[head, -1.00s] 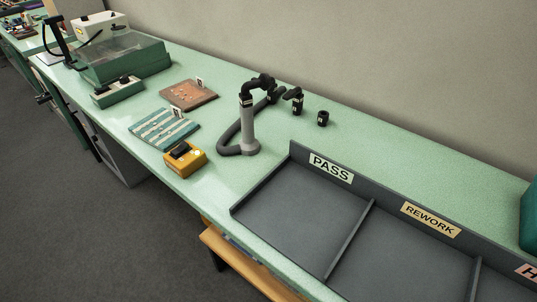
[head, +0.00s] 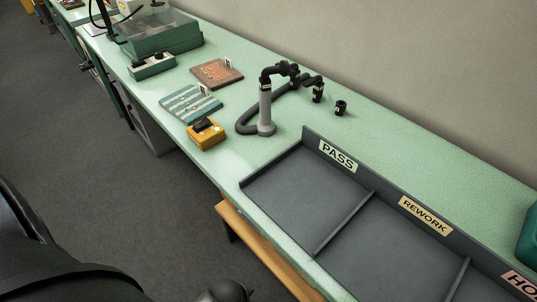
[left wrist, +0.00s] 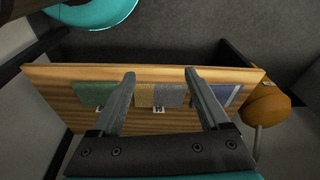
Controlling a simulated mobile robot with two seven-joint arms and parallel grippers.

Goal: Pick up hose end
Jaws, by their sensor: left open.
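A dark ribbed hose (head: 245,117) curves on the green bench in the head view, beside a grey upright post (head: 265,112). Black elbow fittings (head: 279,71) top the post, and the hose runs up behind it towards them. A black fitting (head: 317,92) stands just right of these. I cannot tell for sure which piece is the hose end. My left gripper (left wrist: 160,78) is open and empty in the left wrist view, over a wooden shelf with fabric pieces, with no hose near it. Its jaws do not show in the head view. My right gripper is not in view.
A grey sorting tray (head: 313,248) marked PASS and REWORK fills the bench's front right. A yellow box (head: 207,134), a striped board (head: 190,103) and a brown board (head: 216,74) lie left of the hose. A small black cap (head: 341,107) stands to the right.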

